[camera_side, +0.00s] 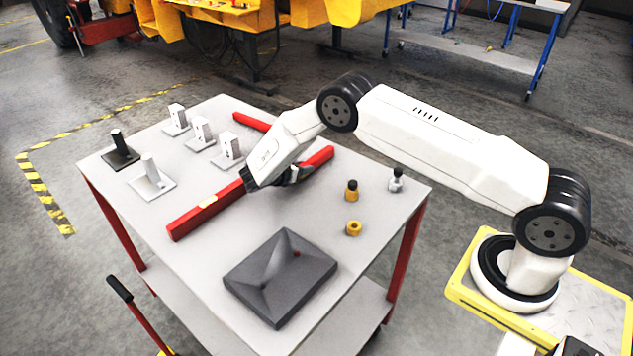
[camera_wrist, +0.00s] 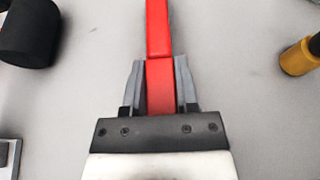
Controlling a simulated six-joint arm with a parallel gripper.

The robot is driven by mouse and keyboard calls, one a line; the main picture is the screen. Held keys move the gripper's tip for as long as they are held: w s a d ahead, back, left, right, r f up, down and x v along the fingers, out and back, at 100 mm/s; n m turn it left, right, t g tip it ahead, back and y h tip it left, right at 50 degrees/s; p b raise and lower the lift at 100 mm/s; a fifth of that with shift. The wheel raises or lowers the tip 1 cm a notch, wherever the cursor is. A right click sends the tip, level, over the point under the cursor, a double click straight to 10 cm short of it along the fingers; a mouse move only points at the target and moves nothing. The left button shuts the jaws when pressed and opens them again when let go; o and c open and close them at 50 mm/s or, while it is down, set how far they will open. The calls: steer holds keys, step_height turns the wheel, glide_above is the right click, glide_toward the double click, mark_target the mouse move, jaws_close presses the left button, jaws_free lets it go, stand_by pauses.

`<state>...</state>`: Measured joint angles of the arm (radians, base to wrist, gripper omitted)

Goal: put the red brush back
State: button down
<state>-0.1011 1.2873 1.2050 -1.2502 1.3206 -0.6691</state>
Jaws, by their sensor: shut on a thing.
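No brush with visible bristles can be made out. A long red bar (camera_side: 188,222) with a small yellow patch lies slantwise across the grey table top in the side view. My gripper (camera_side: 290,176) is down low over its middle, covering part of it. In the wrist view my gripper (camera_wrist: 160,88) is shut with its grey fingers on either side of a red bar (camera_wrist: 159,30), which runs on past the fingertips. A second red bar (camera_side: 249,121) lies farther back, partly hidden behind my wrist.
A dark casting (camera_side: 280,290) lies at the table's front. A yellow pot with a black top (camera_side: 351,191), a yellow ring (camera_side: 353,228) and a small grey bottle (camera_side: 396,180) stand to the right. White blocks (camera_side: 202,131) and a black post (camera_side: 118,143) stand at left.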

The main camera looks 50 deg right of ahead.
steer(key=shift+f, duration=0.2)
steer(key=shift+c, duration=1.4)
jaws_free()
steer(key=shift+a, duration=0.1)
steer(key=shift+v, duration=3.85)
